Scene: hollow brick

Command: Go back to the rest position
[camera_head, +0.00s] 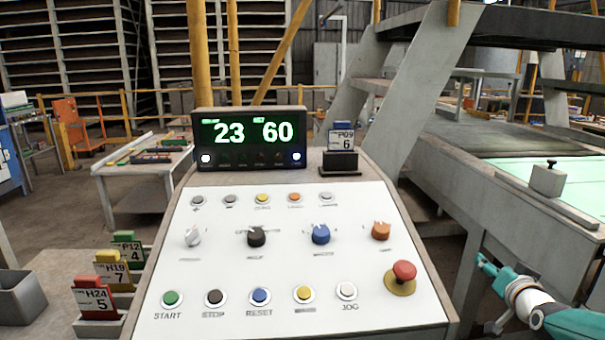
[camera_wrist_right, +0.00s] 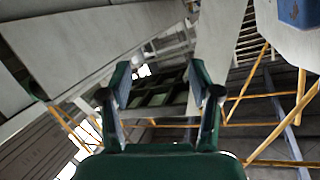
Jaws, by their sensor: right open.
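My right gripper (camera_head: 487,265) is at the lower right of the head view, to the right of the control panel (camera_head: 225,260) and apart from it. In the right wrist view my right gripper (camera_wrist_right: 160,85) is open, with nothing between its fingers. My left gripper is in neither view. The panel has a display (camera_head: 250,138) reading 23 and 60, several knobs and buttons, and a red mushroom button (camera_head: 404,271) at its right. A blue card marked P09 6 (camera_head: 341,138) stands in a black holder (camera_head: 340,163) on top of the panel.
Cards marked P12 4 (camera_head: 129,247), H19 7 (camera_head: 113,269) and H24 5 (camera_head: 95,299) stand at the left beside a grey bin (camera_head: 18,298). A large machine frame (camera_head: 440,185) stands at the right, close to my right arm. A small table (camera_head: 135,182) stands behind at left.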

